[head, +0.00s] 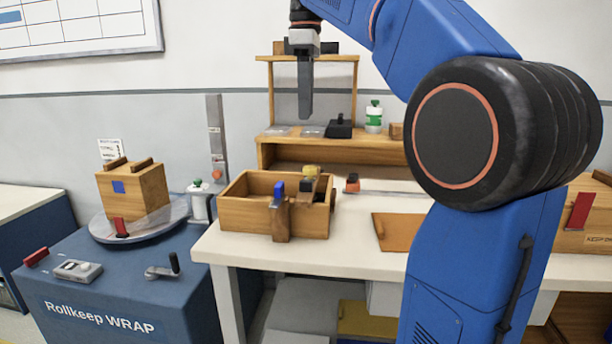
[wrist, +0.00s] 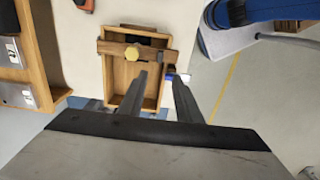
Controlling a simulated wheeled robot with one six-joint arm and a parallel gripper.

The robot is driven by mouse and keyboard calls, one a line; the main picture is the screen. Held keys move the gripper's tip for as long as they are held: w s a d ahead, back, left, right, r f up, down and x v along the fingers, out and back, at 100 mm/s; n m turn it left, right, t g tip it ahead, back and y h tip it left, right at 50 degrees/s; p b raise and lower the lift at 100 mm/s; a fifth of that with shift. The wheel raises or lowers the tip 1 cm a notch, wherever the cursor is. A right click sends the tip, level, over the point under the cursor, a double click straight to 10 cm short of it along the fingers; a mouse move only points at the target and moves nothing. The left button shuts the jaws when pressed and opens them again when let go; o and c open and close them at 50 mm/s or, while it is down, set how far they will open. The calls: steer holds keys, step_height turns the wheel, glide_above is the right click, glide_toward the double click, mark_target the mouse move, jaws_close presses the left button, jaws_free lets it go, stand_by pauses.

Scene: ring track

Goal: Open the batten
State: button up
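The batten (wrist: 112,47) is a brown wooden bar lying across the open wooden box (wrist: 109,85) in the wrist view, with a yellow knob (wrist: 132,54) on it. In the head view the box (head: 246,216) stands on the white bench. My gripper (head: 305,114) hangs above and behind the box, pointing down. In the wrist view its two fingers (wrist: 160,75) are apart with nothing between them, clear of the bar.
A wooden shelf (head: 284,152) with a green-capped bottle (head: 374,116) stands behind the box. A blue cart (head: 130,282) with a turntable and wooden cube (head: 135,195) is at left. A grey upright post (head: 215,137) stands behind the box's left. My arm hides the bench's right part.

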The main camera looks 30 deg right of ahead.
mark_target(306, 181)
step_height(306, 181, down, 17)
stand_by(0.6)
jaws_close()
